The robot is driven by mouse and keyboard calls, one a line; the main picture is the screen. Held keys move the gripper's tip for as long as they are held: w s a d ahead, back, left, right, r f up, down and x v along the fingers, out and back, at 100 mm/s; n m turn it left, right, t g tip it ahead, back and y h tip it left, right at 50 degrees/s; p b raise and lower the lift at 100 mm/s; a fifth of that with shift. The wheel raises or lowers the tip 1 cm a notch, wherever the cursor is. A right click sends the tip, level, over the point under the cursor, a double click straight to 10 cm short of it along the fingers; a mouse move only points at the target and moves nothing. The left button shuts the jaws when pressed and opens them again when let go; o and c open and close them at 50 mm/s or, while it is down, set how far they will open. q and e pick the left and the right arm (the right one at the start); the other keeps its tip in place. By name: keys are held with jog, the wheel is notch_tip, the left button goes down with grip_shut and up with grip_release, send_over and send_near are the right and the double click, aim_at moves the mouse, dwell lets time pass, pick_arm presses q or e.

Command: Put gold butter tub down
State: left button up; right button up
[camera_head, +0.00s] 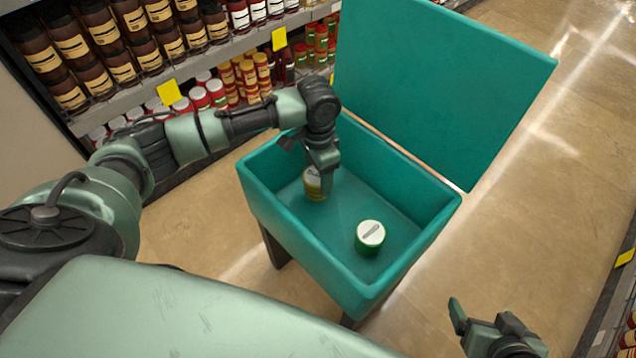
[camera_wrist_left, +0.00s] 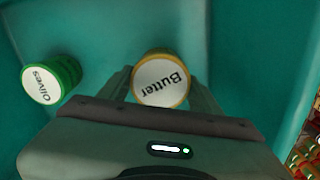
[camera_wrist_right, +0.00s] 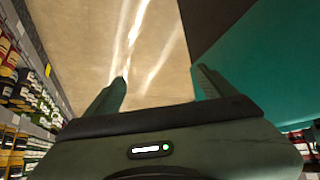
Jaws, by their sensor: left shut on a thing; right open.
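The gold butter tub (camera_head: 315,184) is inside the teal bin, near its back left part. It has a white lid reading "Butter", which also shows in the left wrist view (camera_wrist_left: 161,83). My left gripper (camera_head: 322,180) reaches down into the bin and is shut on the tub, one finger on each side. Whether the tub's base touches the bin floor is hard to tell. My right gripper (camera_head: 480,318) is open and empty, outside the bin at the lower right; it also shows in the right wrist view (camera_wrist_right: 160,90).
The teal bin (camera_head: 258,190) stands on legs with its lid (camera_head: 440,80) raised at the back right. A green olives tub (camera_head: 370,237) stands on the bin floor, apart from the butter tub. Shelves with jars and bottles (camera_head: 130,50) line the back left. Bare floor (camera_head: 570,150) lies right.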

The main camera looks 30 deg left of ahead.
aim_at(318, 177)
pick_arm(q)
notch_tip(318, 177, down, 3)
jog(key=shift+r+b, duration=0.1)
jog(key=shift+b, duration=0.35)
jog(key=shift+f, duration=0.2)
pick_arm(e)
jog(key=w+r+t, duration=0.1)
jog(key=w+a+r+t, duration=0.1)
jog(key=w, duration=0.1)
jog(key=w+r, duration=0.1)
jog(key=shift+w+a+r+t+y, duration=0.2)
jog(key=shift+a+t+y, duration=0.1)
jog(key=shift+t+y, duration=0.1)
pick_arm(q)
jog(key=o, duration=1.7)
pick_arm(e)
jog(key=shift+s+d+f, duration=0.1)
jog(key=shift+s+f, duration=0.1)
